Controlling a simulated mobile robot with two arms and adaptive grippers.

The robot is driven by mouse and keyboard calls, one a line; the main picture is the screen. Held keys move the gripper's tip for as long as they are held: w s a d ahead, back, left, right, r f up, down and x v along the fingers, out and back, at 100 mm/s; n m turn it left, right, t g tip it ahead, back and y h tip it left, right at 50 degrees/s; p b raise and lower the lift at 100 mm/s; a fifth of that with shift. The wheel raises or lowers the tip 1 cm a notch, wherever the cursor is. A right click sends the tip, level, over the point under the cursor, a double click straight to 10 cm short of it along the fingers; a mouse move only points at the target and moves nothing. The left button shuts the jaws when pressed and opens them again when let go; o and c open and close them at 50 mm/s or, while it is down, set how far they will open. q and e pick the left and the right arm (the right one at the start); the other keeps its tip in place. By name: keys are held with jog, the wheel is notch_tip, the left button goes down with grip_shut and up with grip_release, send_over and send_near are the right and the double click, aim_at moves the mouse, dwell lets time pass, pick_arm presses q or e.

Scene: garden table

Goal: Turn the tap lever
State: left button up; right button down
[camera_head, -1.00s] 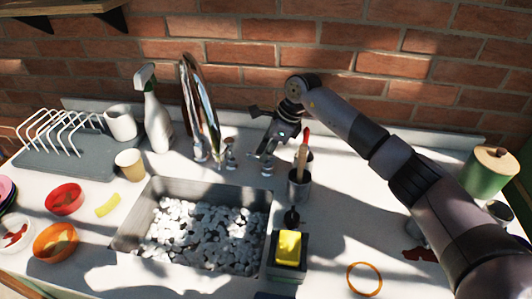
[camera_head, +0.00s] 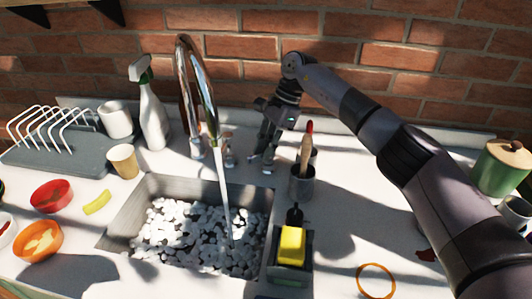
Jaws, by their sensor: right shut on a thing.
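The chrome tap (camera_head: 186,95) rises in a tall arc behind the sink, and a stream of water (camera_head: 223,190) runs from its spout. My right gripper (camera_head: 267,156) points down behind the sink's right back corner, right of the tap. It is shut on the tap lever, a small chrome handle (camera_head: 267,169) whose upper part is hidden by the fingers. Another small chrome fitting (camera_head: 229,153) stands between the tap and my gripper. My left gripper is not in view.
The sink (camera_head: 130,212) holds many pale pebbles. A cup with a brush (camera_head: 301,183) stands close in front of my right gripper, and a yellow sponge (camera_head: 291,245) sits right of the sink. A spray bottle (camera_head: 151,115) stands left of the tap.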

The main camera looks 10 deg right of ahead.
jog(key=shift+s+f+n+g, duration=0.3)
jog(key=shift+f+n, duration=0.1)
jog(key=shift+n, duration=0.2)
jog(key=c, duration=2)
grip_release()
jog(key=shift+c, duration=0.2)
jog(key=o, duration=0.3)
jog(key=shift+s+r, duration=0.1)
jog(key=shift+r, duration=0.1)
jog(key=shift+d, duration=0.1)
jog(key=shift+r, duration=0.15)
